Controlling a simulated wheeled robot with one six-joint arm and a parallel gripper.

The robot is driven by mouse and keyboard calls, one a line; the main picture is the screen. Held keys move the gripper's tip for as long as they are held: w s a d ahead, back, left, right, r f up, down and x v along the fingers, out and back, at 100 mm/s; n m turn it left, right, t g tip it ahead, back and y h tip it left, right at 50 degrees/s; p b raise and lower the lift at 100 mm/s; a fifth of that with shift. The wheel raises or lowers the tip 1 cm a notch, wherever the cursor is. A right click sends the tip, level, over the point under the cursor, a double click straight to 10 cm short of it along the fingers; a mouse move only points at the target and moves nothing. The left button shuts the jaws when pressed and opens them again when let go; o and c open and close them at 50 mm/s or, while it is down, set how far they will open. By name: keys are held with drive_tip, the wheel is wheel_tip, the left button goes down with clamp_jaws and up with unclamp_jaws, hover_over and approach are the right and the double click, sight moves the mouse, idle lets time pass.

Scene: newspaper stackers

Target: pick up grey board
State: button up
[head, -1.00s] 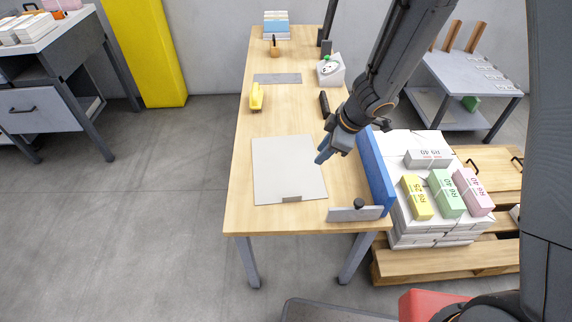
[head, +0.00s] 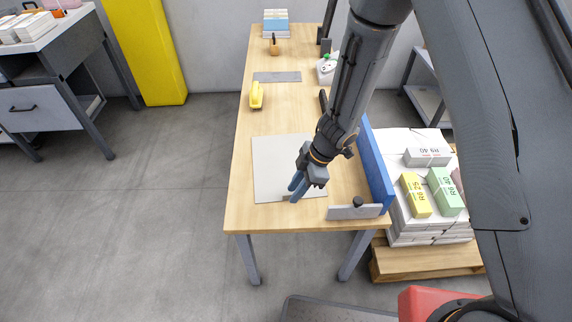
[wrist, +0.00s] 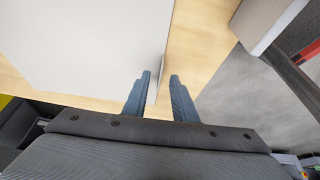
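The grey board (head: 268,172) lies flat on the near part of the wooden table (head: 240,215). A small grey-brown tab is at its near edge, mostly hidden by my fingers in the head view. My gripper (head: 293,193) is over that near edge, its two blue fingers pointing down. In the wrist view the board (wrist: 90,45) fills the upper left, and my gripper (wrist: 160,76) is open. A thin upright strip (wrist: 158,86), seemingly the tab, shows between the fingertips. I cannot tell whether either finger touches it.
A blue upright panel (head: 375,170) stands along the table's right edge. A low grey bar (head: 350,212) with a black knob is at the near right corner. A yellow object (head: 257,95) and a grey plate (head: 277,77) lie farther back. Bundled stacks (head: 415,230) are right of the table.

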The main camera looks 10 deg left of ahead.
drive_tip(key=shift+a+f, duration=0.15)
drive_tip(key=shift+f, duration=0.2)
drive_tip(key=shift+c, duration=0.3)
clamp_jaws()
